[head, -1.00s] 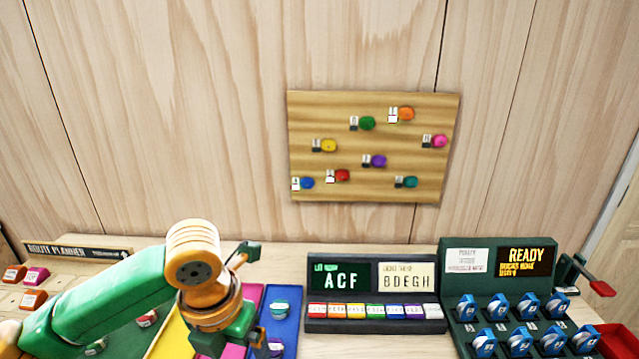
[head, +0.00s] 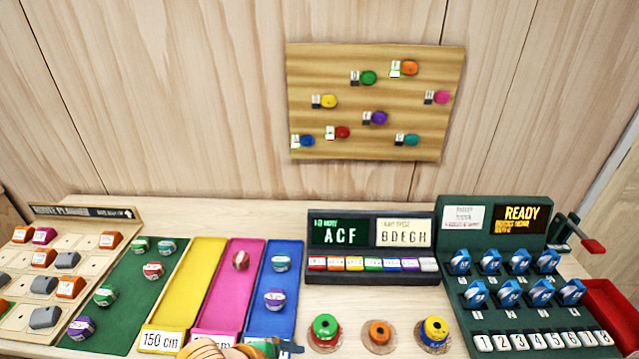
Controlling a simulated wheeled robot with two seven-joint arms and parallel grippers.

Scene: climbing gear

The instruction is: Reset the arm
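My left arm shows only as a bit of orange joint and green and dark parts at the bottom edge of the head view. The part that may be my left gripper (head: 272,348) is at the front end of the pink tray (head: 228,300) and blue tray (head: 280,318). Its fingers are mostly cut off by the frame, so I cannot tell whether it is open or holds anything. My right gripper is not in view.
Yellow tray (head: 196,285) and green mat (head: 125,300) lie left; the mat, pink and blue trays hold rolls. A display unit (head: 330,275) reads "ACF" and "BDEGH". The right panel (head: 475,215) reads "READY". Three coloured spools stand front centre. A hold board (head: 300,90) hangs behind.

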